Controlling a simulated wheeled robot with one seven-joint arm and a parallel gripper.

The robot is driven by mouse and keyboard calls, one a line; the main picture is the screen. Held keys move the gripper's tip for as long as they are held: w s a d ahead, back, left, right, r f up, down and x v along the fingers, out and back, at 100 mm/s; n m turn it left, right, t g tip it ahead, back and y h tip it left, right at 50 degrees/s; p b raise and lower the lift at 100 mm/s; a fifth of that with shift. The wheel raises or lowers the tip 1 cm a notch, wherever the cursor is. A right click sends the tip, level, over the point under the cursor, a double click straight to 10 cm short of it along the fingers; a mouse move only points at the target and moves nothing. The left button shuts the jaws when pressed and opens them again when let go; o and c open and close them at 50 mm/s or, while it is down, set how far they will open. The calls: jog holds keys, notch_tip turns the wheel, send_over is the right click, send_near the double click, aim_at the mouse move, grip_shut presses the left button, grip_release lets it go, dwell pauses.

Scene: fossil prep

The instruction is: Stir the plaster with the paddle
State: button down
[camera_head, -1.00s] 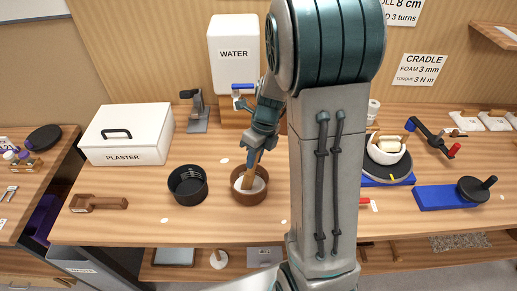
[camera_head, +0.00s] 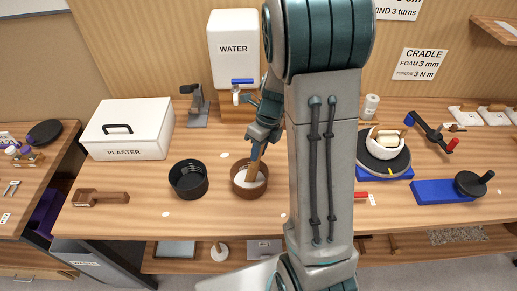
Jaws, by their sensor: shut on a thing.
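A brown bowl (camera_head: 238,191) stands on the workbench with white plaster (camera_head: 251,178) in it. My gripper (camera_head: 257,147) is above the bowl, shut on the wooden paddle (camera_head: 253,167). The paddle slants down, its lower end in the plaster inside the bowl. My arm covers part of the bench to the right of the bowl. The paddle's upper end is hidden by my gripper.
A black ribbed bowl (camera_head: 188,180) stands just left of the brown bowl. A white plaster box (camera_head: 127,131) is further left and a water tank (camera_head: 234,47) stands behind. A turntable (camera_head: 384,154) is at the right.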

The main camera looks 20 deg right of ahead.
jog(key=shift+r, duration=4.65)
jog(key=shift+f, duration=0.1)
